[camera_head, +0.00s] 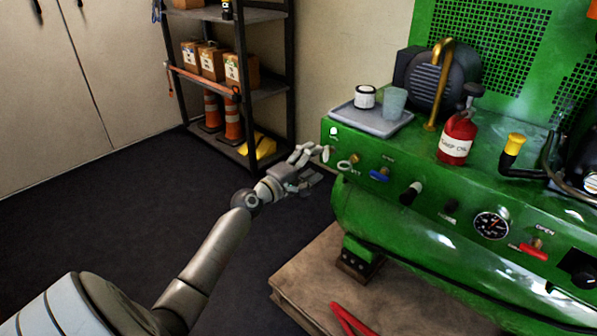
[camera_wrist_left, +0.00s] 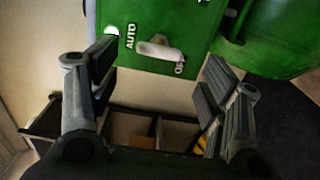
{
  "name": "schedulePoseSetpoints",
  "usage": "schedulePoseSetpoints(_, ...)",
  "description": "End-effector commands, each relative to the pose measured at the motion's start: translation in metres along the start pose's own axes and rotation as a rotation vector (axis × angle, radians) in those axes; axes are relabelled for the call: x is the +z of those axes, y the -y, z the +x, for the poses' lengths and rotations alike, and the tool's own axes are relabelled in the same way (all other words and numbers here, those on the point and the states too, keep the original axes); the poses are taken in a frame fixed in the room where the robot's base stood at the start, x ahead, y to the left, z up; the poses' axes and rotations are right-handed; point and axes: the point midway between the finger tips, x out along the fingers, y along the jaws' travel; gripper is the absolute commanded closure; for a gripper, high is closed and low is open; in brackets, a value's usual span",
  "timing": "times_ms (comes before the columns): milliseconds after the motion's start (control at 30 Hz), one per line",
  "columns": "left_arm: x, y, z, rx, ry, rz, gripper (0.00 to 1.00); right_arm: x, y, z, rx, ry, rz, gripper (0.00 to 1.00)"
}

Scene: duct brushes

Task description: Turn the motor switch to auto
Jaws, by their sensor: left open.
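The motor switch is a pale lever (camera_wrist_left: 162,50) on the green panel, between the printed words AUTO and OFF in the left wrist view. Its long end points to the right, toward the OFF side. It also shows small in the head view (camera_head: 343,166), at the left end of the green machine. My left gripper (camera_head: 317,166) is open and empty just left of the switch, pointing at the panel. In the left wrist view its two fingers (camera_wrist_left: 158,78) stand wide apart, one on each side of the lever, with no contact visible. My right gripper is not in view.
The green machine (camera_head: 430,240) stands on a wooden pallet (camera_head: 310,272). A shelf rack (camera_head: 243,75) stands behind; dark floor at left is clear.

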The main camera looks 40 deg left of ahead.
Motion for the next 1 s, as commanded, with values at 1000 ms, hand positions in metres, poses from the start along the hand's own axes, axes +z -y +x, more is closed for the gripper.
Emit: schedulePoseSetpoints(1000, 0.000, 0.000, -0.057, 0.000, 0.000, -0.001, 0.30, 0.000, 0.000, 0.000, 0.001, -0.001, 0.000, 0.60)
